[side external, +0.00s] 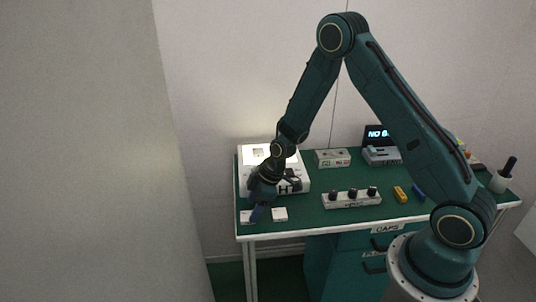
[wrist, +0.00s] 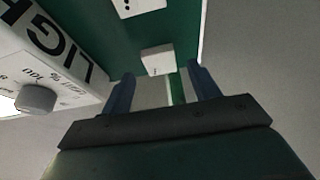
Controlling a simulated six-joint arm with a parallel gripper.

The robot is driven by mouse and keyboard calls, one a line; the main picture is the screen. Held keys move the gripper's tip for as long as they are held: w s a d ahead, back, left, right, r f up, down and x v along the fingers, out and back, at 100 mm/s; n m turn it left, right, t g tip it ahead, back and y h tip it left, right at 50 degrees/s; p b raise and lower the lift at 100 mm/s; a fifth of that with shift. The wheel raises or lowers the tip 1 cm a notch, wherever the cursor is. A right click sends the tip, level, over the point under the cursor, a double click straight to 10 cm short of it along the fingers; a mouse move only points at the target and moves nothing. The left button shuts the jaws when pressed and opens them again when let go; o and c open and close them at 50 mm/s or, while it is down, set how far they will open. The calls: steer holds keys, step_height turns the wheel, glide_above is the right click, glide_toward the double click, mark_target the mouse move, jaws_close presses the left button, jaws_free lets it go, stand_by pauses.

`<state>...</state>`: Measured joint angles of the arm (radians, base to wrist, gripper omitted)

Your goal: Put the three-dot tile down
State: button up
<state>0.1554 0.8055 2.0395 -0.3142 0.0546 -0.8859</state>
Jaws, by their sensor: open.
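Two small white tiles lie on the green bench top near its front left edge in the side view, a left tile (side external: 246,218) and a right tile (side external: 280,214). My gripper (side external: 261,212) is low over them, beside the left one, which it partly covers. In the wrist view my gripper (wrist: 163,88) is open, with a white tile (wrist: 157,61) just beyond and between its fingertips. Another white tile with small dark dots (wrist: 138,6) is cut by the top edge there. I cannot read the nearer tile's marks.
A white light box (side external: 246,178) stands just behind my gripper; its knob (wrist: 36,98) shows in the wrist view. A boxed item (side external: 332,158) and a display (side external: 377,134) stand behind.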

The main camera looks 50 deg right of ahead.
steer(key=v, duration=0.9)
steer(key=shift+r, duration=0.25)
steer(key=shift+s, duration=0.1)
steer(key=s+a+r+m+t+h, duration=0.1)
steer(key=s+r+m, duration=0.1)
steer(key=s+r, duration=0.5)
steer(key=s+a+r+m+h, duration=0.1)
steer(key=s+r+m, duration=0.15)
steer(key=r, duration=0.75)
steer(key=s+r+m, duration=0.2)
steer(key=s+r, duration=0.1)
steer(key=s, duration=0.4)
steer(key=s+r+m+t+h, duration=0.1)
steer(key=s+r+m, duration=0.1)
steer(key=s, duration=0.6)
steer(key=shift+s+d+r, duration=0.3)
steer(key=shift+s+r, duration=0.05)
steer(key=shift+r, duration=0.45)
steer(key=shift+m, duration=0.25)
